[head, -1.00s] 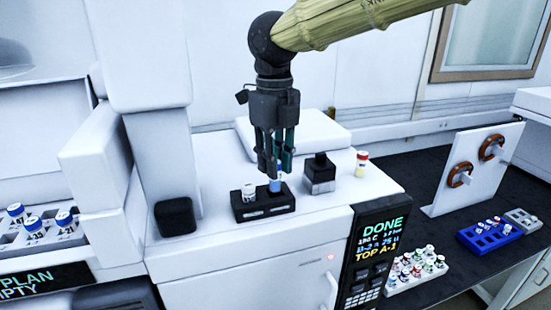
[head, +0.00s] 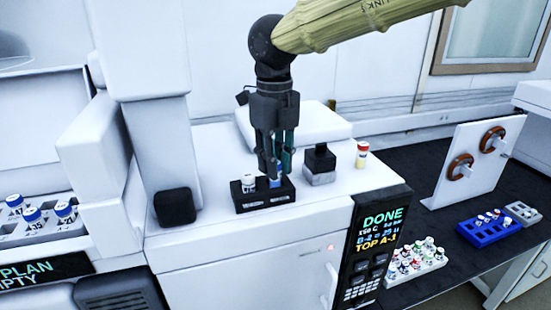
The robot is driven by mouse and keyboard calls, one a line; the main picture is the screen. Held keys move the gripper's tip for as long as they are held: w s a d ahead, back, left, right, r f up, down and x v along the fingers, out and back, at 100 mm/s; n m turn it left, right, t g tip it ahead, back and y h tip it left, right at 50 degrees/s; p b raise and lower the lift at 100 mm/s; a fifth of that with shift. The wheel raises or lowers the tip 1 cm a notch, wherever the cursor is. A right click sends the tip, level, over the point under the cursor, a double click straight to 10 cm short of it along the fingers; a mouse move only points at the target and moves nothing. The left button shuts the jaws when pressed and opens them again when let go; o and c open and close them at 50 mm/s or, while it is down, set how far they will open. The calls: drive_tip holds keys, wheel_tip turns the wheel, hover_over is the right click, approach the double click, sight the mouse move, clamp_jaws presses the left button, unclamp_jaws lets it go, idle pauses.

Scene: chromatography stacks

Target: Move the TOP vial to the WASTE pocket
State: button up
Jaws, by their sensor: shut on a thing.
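A small black two-place rack (head: 266,203) sits on top of the white instrument. A white-capped vial (head: 248,183) stands in its left place. A blue-topped vial (head: 275,182) is in its right place, mostly hidden by my fingers. My gripper (head: 273,174) points straight down over that right place and is shut on the blue-topped vial, which is still at the rack. The panel (head: 376,243) reads DONE, with a line starting "TOP A" at the bottom. The labels on the rack are too small to read, so I cannot tell which place is WASTE.
A black-topped block (head: 320,164) stands close right of my gripper, with a red-and-yellow-marked vial (head: 362,155) beyond it. A tray of blue-capped vials (head: 40,236) is at left. A white rack (head: 416,266), a blue rack (head: 489,231) and a grey rack (head: 522,214) are at right.

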drive_tip(key=shift+f, duration=0.65)
idle(0.3)
drive_tip(key=o, duration=1)
drive_tip(key=shift+o, duration=0.4)
drive_tip(key=o, duration=0.3)
drive_tip(key=shift+r, duration=0.1)
drive_tip(key=shift+r+p, duration=3.45)
drive_tip(key=shift+p, duration=0.1)
